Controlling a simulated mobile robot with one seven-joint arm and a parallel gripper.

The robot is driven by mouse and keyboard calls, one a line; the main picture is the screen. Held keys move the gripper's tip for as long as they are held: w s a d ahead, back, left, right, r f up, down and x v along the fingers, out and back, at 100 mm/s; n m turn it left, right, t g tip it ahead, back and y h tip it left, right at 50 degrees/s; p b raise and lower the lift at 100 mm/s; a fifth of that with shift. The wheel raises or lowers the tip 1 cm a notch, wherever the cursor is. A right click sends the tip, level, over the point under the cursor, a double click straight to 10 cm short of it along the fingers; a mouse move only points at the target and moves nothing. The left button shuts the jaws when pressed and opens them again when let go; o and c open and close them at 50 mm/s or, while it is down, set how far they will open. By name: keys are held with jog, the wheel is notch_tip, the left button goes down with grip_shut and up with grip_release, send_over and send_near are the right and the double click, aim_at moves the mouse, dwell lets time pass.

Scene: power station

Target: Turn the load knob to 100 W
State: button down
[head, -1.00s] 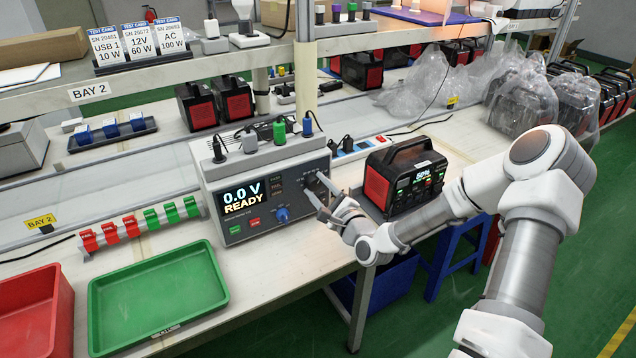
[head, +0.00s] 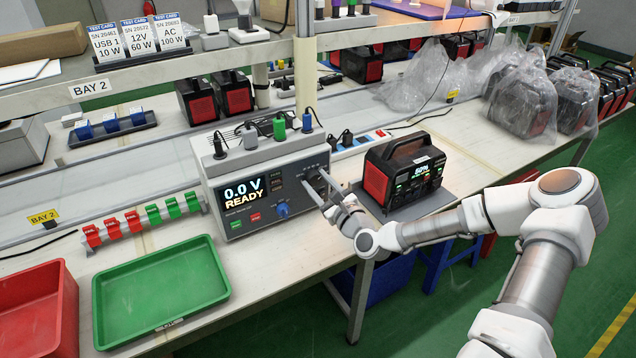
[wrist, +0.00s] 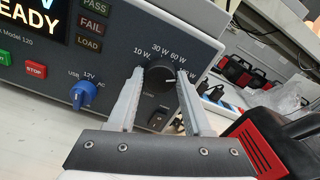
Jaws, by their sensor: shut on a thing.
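The load knob (wrist: 158,78) is a round black dial on the grey tester's front panel, ringed by 10 W, 30 W, 60 W and a partly hidden fourth label. Its white pointer mark points right in the wrist view, below the 60 W label and toward the partly hidden one. My gripper (wrist: 160,88) has one finger on each side of the knob and is shut on it. In the head view, my gripper (head: 313,185) reaches the panel's right side and covers much of the knob. The tester's screen (head: 245,194) reads 0.0 V READY.
A blue selector knob (wrist: 84,95) and a red STOP button (wrist: 36,71) are left of the load knob. A rocker switch (wrist: 158,119) is just below it. A black and red power station (head: 404,175) stands close right of my gripper. Plugs stand on the tester's top.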

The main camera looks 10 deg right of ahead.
jog(key=shift+c, duration=1.6)
grip_release()
jog(key=v, duration=1.7)
jog(key=shift+s+p, duration=0.2)
jog(key=shift+p, duration=0.15)
